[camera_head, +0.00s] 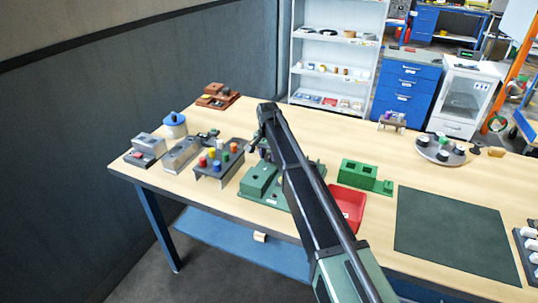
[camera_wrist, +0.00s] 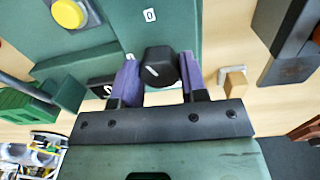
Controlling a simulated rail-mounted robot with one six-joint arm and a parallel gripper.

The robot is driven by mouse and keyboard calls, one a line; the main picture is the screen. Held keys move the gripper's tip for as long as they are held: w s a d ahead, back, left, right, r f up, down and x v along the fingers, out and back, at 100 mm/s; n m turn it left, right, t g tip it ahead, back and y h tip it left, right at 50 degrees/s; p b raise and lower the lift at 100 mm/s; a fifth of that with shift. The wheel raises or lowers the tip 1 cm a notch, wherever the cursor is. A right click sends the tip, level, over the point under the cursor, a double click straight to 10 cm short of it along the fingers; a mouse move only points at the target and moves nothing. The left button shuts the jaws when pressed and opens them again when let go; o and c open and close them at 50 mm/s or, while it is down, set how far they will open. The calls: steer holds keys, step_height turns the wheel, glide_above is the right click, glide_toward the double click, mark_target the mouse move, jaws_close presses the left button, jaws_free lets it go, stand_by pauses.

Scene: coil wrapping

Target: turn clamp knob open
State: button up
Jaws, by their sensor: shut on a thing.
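The black clamp knob (camera_wrist: 160,65) with a white pointer line sits on a green housing (camera_wrist: 112,62) in the wrist view. The purple fingers of my gripper (camera_wrist: 158,78) are closed on it from both sides. The pointer line is slanted. A white label with a 0 (camera_wrist: 149,15) lies beyond the knob, and a dark label (camera_wrist: 103,86) is partly hidden by the left finger. In the head view the green machine (camera_head: 258,183) stands mid-table behind my arm; the knob and fingertips are hidden there.
A yellow button (camera_wrist: 68,13) is on the housing. In the head view, a rack of coloured pegs (camera_head: 218,165) stands left of the machine. A red tray (camera_head: 347,207) and green blocks (camera_head: 364,176) are to the right. A dark mat (camera_head: 455,235) lies clear further right.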

mark_target(268, 154)
steer(key=m, duration=0.4)
steer(key=shift+m, duration=0.4)
stand_by(0.4)
steer(key=o, duration=0.9)
step_height(268, 154, up, 11)
steer(key=p, duration=1)
steer(key=shift+w+a+f+p, duration=0.1)
steer(key=shift+p, duration=0.3)
